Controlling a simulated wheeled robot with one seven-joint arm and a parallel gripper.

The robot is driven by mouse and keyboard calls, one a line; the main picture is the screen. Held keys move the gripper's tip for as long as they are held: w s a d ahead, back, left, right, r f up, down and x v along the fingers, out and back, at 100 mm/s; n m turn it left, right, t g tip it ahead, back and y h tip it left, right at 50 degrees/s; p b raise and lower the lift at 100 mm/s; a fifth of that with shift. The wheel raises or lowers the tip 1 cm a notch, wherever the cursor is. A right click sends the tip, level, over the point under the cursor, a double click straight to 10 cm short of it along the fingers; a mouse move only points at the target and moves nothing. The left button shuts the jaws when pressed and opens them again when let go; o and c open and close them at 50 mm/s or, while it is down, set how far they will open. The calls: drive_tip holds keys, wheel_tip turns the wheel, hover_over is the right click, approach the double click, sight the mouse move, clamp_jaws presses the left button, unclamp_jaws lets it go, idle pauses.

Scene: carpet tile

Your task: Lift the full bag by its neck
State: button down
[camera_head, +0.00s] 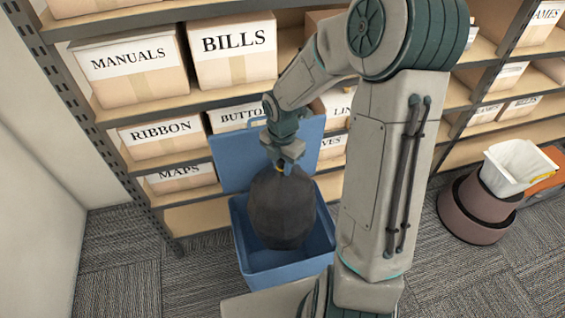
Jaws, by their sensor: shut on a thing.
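A full dark grey bag (283,213) hangs upright under my gripper (284,172), with a yellow band just visible at its neck. My gripper is shut on the neck from above. The bag's lower part is inside the opening of a blue bin (268,279), and its upper part stands above the rim. The bin's lid (228,165) is open and leans up behind the bag. The bag's underside and the far inside of the bin are partly hidden, so I cannot tell whether the bag touches the bin floor.
Shelves with labelled cardboard boxes (236,55) stand close behind the bin. A wall (40,170) is on the left. Carpet (125,262) left of the bin is clear.

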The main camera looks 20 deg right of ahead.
drive_tip(key=shift+r, duration=0.15)
wheel_tip(320, 180, up, 10)
drive_tip(key=p, duration=1)
drive_tip(key=shift+p, duration=0.35)
